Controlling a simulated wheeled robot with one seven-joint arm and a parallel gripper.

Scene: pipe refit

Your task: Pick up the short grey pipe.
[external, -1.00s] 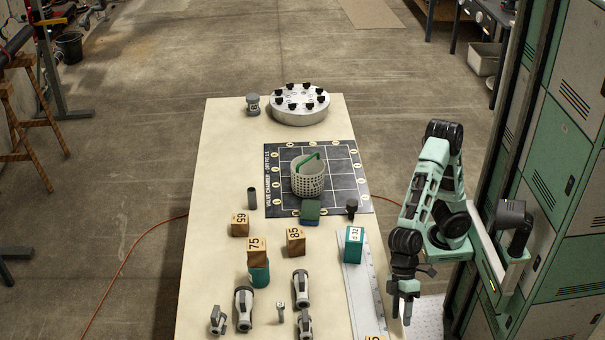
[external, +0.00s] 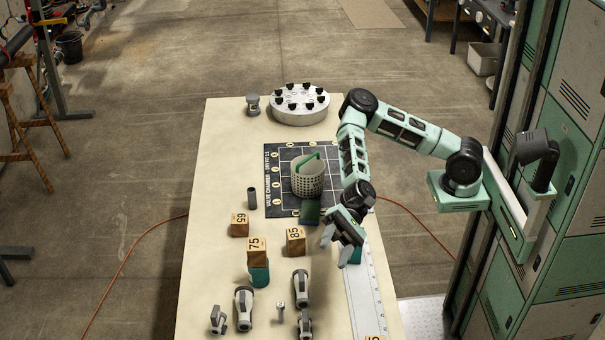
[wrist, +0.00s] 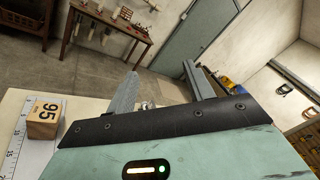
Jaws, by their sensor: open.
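The short grey pipe (external: 252,197) stands upright on the table, left of the dark grid mat, in the external view. My gripper (external: 336,247) is open and empty above the right part of the table, to the right of the pipe and nearer the front, apart from it. Its two fingers also show spread in the wrist view (wrist: 160,86). The pipe does not show in the wrist view.
A perforated basket (external: 308,178) stands on the mat (external: 283,207). Wooden blocks (external: 240,225) (external: 295,240) stand in front of the pipe. A long ruler (external: 366,295) lies at right. Grey valve-like fittings (external: 244,307) lie at the front. The table left of the pipe is clear.

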